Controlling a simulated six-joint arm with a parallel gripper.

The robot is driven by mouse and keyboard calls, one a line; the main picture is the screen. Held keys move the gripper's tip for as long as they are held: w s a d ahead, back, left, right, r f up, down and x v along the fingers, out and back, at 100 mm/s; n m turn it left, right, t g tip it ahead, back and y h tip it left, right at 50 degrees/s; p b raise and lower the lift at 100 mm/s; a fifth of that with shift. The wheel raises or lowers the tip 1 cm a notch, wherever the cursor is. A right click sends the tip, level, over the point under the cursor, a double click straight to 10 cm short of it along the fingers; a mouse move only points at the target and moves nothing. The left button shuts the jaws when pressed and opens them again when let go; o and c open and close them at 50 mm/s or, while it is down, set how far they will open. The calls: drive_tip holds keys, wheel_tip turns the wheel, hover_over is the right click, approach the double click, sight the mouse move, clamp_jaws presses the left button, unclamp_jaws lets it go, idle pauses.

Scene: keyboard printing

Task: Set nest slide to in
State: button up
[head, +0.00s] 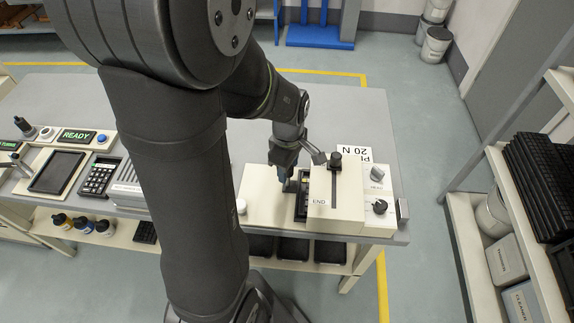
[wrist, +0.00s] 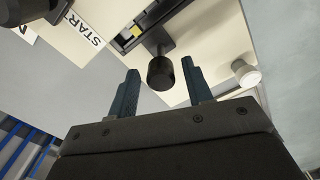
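The cream printing machine (head: 262,207) stands on the table, partly behind my arm. In the wrist view a black cylindrical knob (wrist: 160,73) on a short stem sticks out from a dark rail (wrist: 148,22); I take it for the nest slide's handle. My gripper (wrist: 160,82) is open, with one dark blue finger on each side of the knob and a visible gap on both sides. In the head view my gripper (head: 287,184) is low over the machine, left of the dark slot (head: 301,203). The knob is hidden there, and I cannot tell the slide's position.
A raised cream cover (head: 344,212) marked END, with a black knob (head: 336,158) in its slot, stands just right of my gripper. Dials (head: 380,206) sit farther right. A white knob (wrist: 246,74) is right of my fingers.

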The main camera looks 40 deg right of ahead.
idle(0.3)
wheel_tip(320, 180, up, 17)
drive_tip(key=shift+r, duration=0.2)
idle(0.4)
drive_tip(key=shift+w+a+f, duration=0.1)
drive_tip(key=shift+f, duration=0.05)
drive_tip(key=c, duration=0.5)
drive_tip(key=w+a+f+g, duration=0.1)
drive_tip(key=w+f, duration=0.1)
drive_tip(key=w+a+f+n+g, duration=0.1)
drive_tip(key=a+f+g, duration=0.1)
drive_tip(key=w+a+f+g+h, duration=0.1)
drive_tip(key=w, duration=0.1)
drive_tip(key=shift+w+a+f, duration=0.3)
drive_tip(key=shift+w+f, duration=0.05)
drive_tip(key=shift+f, duration=0.05)
clamp_jaws()
drive_tip(key=w+a+f+n+g+h, duration=0.2)
drive_tip(key=w+a+f+g+h, duration=0.15)
drive_tip(key=w+a+h, duration=0.2)
drive_tip(key=r+x, duration=0.1)
drive_tip(key=x, duration=1.2)
drive_tip(key=shift+s+d+y, duration=0.3)
drive_tip(key=shift+d+y, duration=0.1)
drive_tip(key=shift+y, duration=0.05)
